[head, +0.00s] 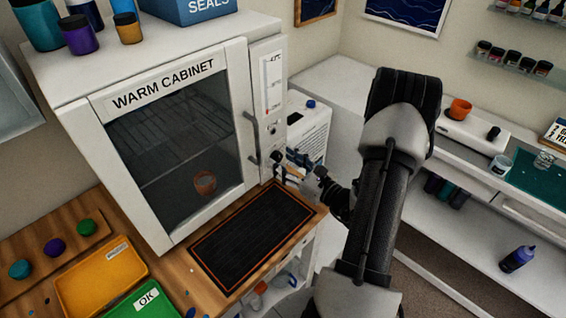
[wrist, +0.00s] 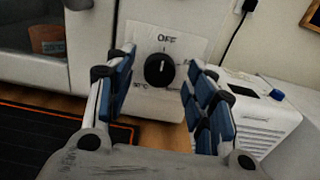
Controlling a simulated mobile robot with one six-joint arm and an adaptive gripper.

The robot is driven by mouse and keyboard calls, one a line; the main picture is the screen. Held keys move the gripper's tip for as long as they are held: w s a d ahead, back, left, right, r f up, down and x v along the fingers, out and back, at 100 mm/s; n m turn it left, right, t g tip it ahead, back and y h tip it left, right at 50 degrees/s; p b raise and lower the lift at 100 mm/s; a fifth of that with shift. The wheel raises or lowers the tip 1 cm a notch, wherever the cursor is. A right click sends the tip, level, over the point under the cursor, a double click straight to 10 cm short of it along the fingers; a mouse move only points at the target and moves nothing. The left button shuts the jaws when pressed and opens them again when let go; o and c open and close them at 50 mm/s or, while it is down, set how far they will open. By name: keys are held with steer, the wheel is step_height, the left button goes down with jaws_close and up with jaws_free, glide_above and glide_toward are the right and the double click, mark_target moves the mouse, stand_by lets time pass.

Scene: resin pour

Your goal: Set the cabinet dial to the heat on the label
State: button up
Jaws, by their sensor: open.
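The warm cabinet (head: 69,124) is white with a glass door, which is shut. Its dial (wrist: 159,70) is a round black knob low on the right-hand panel, with OFF printed above it. The pointer mark on the knob appears to face up, toward OFF. My gripper (wrist: 158,76) is open, its blue-padded fingers on either side of the dial and apart from it. In the head view my gripper (head: 288,164) is at the panel and hides part of the dial area. A container with an orange-brown label (wrist: 47,38) stands inside the cabinet; its text is too small to read.
A black mat with an orange border (head: 250,238) lies before the cabinet. A yellow tray (head: 98,277) and a green OK tray (head: 143,299) are at the left. A white vented box (wrist: 253,112) stands right of the panel. Door handles (head: 251,130) are close to the dial.

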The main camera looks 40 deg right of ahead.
steer(key=shift+w, duration=0.55)
steer(key=c, duration=1.1)
steer(key=shift+o, duration=0.2)
